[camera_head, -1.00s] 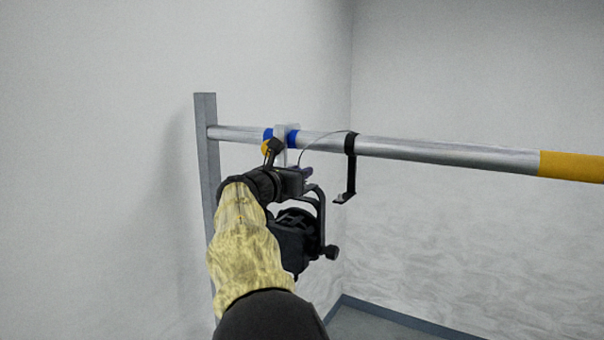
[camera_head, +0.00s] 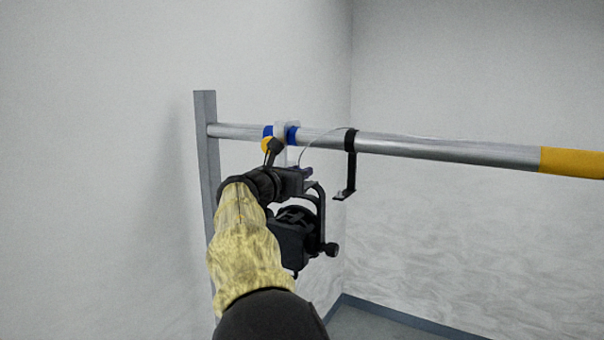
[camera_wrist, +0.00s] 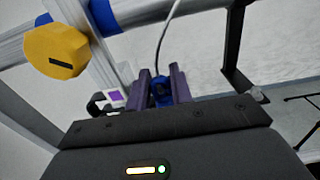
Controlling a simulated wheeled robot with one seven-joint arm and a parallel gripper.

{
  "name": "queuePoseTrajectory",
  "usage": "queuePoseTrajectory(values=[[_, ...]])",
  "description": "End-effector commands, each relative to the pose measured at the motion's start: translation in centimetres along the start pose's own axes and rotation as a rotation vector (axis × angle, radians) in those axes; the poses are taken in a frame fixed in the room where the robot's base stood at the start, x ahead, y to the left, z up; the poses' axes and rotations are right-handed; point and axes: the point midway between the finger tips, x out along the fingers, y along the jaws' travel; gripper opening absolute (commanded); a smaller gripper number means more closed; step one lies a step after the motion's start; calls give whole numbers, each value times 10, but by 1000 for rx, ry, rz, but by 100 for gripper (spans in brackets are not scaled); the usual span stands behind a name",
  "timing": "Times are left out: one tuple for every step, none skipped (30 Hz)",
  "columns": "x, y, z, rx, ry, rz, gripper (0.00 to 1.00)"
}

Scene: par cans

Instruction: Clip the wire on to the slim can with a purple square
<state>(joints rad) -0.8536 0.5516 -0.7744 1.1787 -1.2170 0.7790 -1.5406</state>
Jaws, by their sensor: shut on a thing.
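My gripper (camera_wrist: 164,75) is shut on a small blue clip (camera_wrist: 162,92) between its dark purple fingers. A thin wire (camera_wrist: 163,38) rises from the clip. In the head view my gripper (camera_head: 303,172) is just below the pipe, and the wire (camera_head: 318,138) arcs to a black strap. A white tag with a purple square (camera_wrist: 116,96) is left of the fingers, next to a dark hook-like part. A black can with a yoke (camera_head: 319,212) appears below my gripper, partly hidden by my arm. I cannot tell whether the clip touches it.
A metal pipe (camera_head: 430,149) with a yellow end (camera_head: 572,163) runs from a grey post (camera_head: 206,150). It carries a white clamp (camera_head: 281,132) with a yellow knob (camera_wrist: 56,50) and a black hanging bracket (camera_head: 350,172). Walls stand left and behind; right below the pipe is free.

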Motion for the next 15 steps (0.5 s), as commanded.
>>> queuePoseTrajectory(values=[[0,0,0,0,1,0,0],[0,0,0,0,1,0,0],[0,0,0,0,1,0,30],[0,0,0,0,1,0,36],[0,0,0,0,1,0,41],[0,0,0,0,1,0,47],[0,0,0,0,1,0,47],[0,0,0,0,1,0,47],[0,0,0,0,1,0,47],[0,0,0,0,1,0,47],[0,0,0,0,1,0,47],[0,0,0,0,1,0,47],[0,0,-1,0,1,0,47],[0,0,-1,0,1,0,47],[-1,0,-1,0,1,0,47]])
